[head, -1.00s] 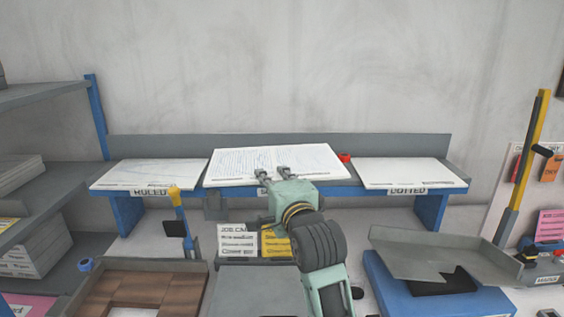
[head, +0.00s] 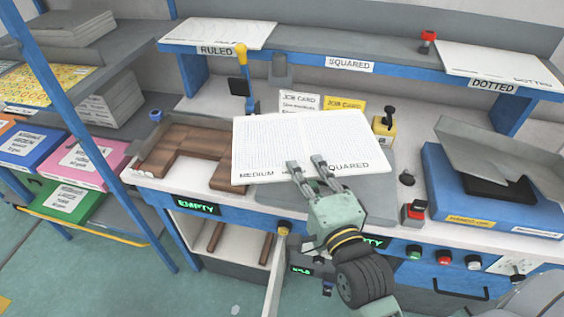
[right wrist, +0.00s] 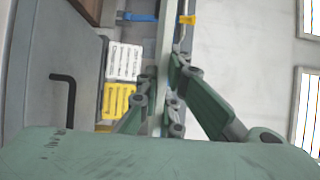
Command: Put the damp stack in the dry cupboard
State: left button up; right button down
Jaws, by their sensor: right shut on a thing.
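A white paper stack (head: 300,135), printed with a fine grid and marked MEDIUM and SQUARED, is held level above the bench in the head view. My right gripper (head: 306,166) is shut on its near edge. In the right wrist view the stack shows edge-on as a pale strip (right wrist: 164,55) between the fingers. Below the bench front, an open cupboard compartment (head: 208,233) under an EMPTY display (head: 198,206) has brown rails inside; its door (head: 275,275) stands swung outward. I cannot tell whether this is the dry cupboard. My left gripper is not in view.
Ruled (head: 222,33) and dotted (head: 495,62) stacks lie on the raised shelf; the squared place between them is bare. A wooden-blocked tray (head: 145,165) sits left, a blue box with a grey tray (head: 490,150) right. Shelving with coloured packs (head: 80,165) stands left.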

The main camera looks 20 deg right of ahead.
aim_at(242, 235)
jog(key=j+z, duration=0.15)
jog(key=j, duration=0.65)
jog(key=j+z, duration=0.15)
jog(key=j, duration=0.65)
jog(key=j+z, duration=0.15)
jog(key=j, duration=0.65)
jog(key=k+j+z, duration=0.15)
jog(key=j, duration=0.6)
